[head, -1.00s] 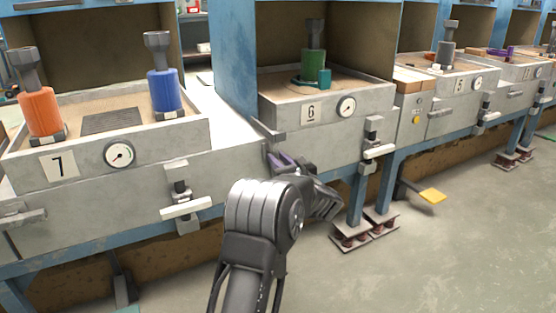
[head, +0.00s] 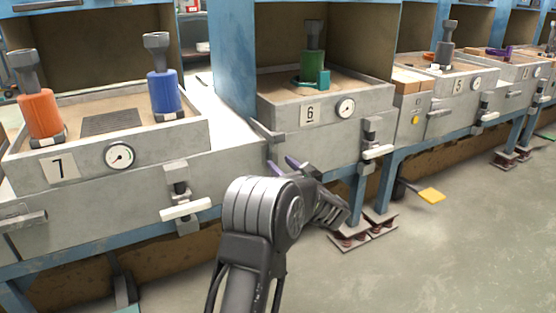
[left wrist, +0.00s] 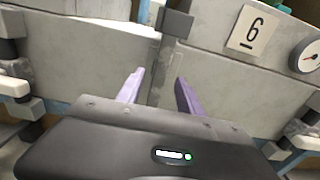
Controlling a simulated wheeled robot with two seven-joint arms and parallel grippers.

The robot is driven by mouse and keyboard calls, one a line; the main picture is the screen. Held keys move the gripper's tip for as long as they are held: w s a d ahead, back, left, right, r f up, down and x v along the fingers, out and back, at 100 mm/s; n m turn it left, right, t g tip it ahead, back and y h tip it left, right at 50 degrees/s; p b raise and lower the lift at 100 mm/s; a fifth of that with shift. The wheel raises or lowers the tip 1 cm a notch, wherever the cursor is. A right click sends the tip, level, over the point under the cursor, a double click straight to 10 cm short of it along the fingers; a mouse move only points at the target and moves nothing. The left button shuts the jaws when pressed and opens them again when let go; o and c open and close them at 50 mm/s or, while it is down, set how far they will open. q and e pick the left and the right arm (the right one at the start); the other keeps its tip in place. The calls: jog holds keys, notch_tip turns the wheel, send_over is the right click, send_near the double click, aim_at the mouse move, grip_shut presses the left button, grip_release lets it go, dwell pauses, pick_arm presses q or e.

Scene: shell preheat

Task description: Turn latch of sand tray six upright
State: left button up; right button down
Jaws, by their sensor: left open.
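Sand tray six (head: 290,112) is a grey box with a "6" plate (head: 310,113) and a gauge, and holds a green pattern (head: 312,60). At its left end a grey latch handle (head: 268,132) juts out at a slant. At its right end a latch (head: 374,145) has a light handle lying nearly level. My left gripper (head: 293,163) is just below the left-end latch, jaws open. In the left wrist view its purple fingers (left wrist: 158,82) are apart and empty, with the dark latch part (left wrist: 176,24) above them. Whether they touch the tray is unclear. My right gripper is out of view.
Tray 7 (head: 100,185) stands on the left with orange and blue patterns and a latch (head: 182,205) with a level white handle. Tray 5 (head: 455,97) is farther right. Blue frame legs and a yellow pedal (head: 431,195) stand below. The floor on the right is clear.

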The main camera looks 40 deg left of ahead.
pick_arm(q)
jog(key=p+v, duration=0.1)
jog(key=v, duration=0.3)
jog(key=shift+s+d, duration=0.1)
jog(key=shift+d, duration=0.25)
